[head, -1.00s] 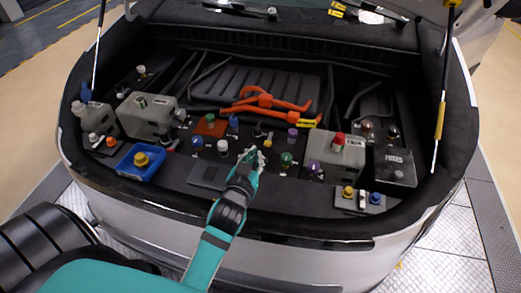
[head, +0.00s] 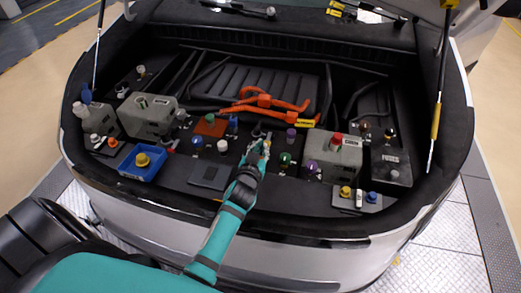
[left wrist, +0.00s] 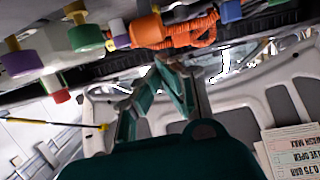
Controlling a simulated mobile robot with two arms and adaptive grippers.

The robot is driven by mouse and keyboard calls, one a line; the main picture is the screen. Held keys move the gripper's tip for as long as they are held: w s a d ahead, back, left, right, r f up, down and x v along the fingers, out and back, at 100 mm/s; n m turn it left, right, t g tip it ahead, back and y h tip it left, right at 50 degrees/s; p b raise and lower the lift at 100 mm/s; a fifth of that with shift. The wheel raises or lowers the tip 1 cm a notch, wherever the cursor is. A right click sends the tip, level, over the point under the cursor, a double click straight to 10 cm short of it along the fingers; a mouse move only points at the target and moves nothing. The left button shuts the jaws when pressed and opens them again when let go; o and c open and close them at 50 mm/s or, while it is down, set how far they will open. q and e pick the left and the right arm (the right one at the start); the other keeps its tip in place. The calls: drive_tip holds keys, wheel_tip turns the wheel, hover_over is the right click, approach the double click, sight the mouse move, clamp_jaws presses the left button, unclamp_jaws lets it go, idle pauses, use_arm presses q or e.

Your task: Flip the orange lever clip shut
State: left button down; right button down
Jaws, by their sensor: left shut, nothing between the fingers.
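My left gripper (head: 259,146) reaches into the engine bay from the front, its fingers shut and empty among the small capped fittings. In the left wrist view its fingers (left wrist: 165,68) come together just below an orange connector (left wrist: 150,30) with a ribbed orange cable. In the head view, orange cables with a connector (head: 264,101) lie behind the gripper, towards the middle of the bay. The orange lever clip is too small to tell apart from these orange parts, and the hand partly covers this area. My right gripper is not in view.
A purple cap (head: 291,134) and a green cap (head: 285,159) stand right of the gripper, a white cap (head: 222,146) left of it. A grey tank with a red cap (head: 337,140) is farther right. A blue tray (head: 143,163) sits at left.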

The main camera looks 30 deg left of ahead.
use_arm(q)
drive_tip(key=shift+s+d+f, duration=0.15)
drive_tip(key=shift+s+f, duration=0.2)
drive_tip(key=shift+f, duration=0.1)
